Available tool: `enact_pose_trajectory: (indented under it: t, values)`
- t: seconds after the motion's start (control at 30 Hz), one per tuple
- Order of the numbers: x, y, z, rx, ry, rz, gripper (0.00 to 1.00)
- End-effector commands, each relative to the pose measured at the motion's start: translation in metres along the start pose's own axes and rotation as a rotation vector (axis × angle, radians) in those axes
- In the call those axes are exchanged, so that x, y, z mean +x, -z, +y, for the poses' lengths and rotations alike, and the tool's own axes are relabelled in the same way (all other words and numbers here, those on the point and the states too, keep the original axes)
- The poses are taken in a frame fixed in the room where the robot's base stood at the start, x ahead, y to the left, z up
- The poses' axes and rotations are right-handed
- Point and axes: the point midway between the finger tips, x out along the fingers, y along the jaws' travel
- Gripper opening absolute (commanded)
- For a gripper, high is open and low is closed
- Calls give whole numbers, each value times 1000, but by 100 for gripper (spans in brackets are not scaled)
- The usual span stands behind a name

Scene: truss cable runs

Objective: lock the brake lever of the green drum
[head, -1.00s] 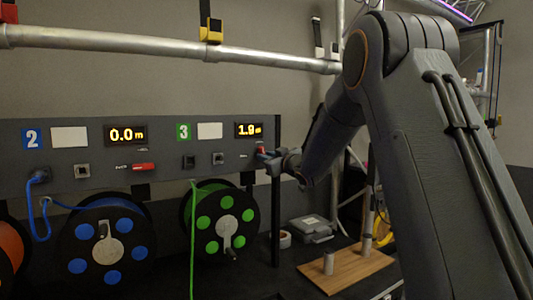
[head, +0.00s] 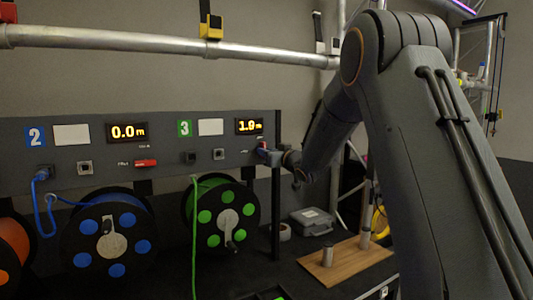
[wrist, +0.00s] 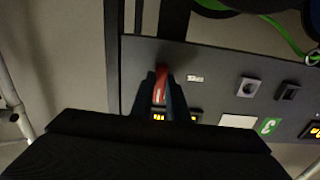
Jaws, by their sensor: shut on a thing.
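The green drum (head: 222,215) hangs under panel section 3, with a green cable running down from it. Its red brake lever (head: 263,146) is at the panel's right end, below the lit display (head: 249,127). My gripper (head: 268,154) is at this lever, reaching in from the right. In the wrist view my gripper (wrist: 161,98) is shut on the red lever (wrist: 161,82), with one finger on each side. The fingers hide part of the lever, and its exact angle is hard to tell.
The blue drum (head: 106,235) hangs to the left, with its own red lever (head: 145,163) lying flat above it. A dark post (head: 276,205) stands just below my gripper. A wooden board (head: 345,265) with metal pegs lies at the lower right.

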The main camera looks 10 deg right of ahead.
Motion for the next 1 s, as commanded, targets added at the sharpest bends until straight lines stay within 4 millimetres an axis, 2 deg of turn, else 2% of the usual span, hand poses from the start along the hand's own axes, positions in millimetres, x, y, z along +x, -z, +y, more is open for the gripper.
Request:
enact_pose_trajectory:
  t: [0.07, 0.1, 0.2, 0.57, 0.67, 1.0]
  values:
    - [0, 0, 0, 2, 0, 0, 0]
    - [0, 0, 0, 2, 0, 0, 16]
    - [0, 0, 0, 1, 0, 0, 33]
    - [-3, 0, 0, 0, 0, 0, 33]
    - [-11, 0, 0, 0, -1, 2, 33]
    - [-61, -1, 1, 1, -1, 1, 33]
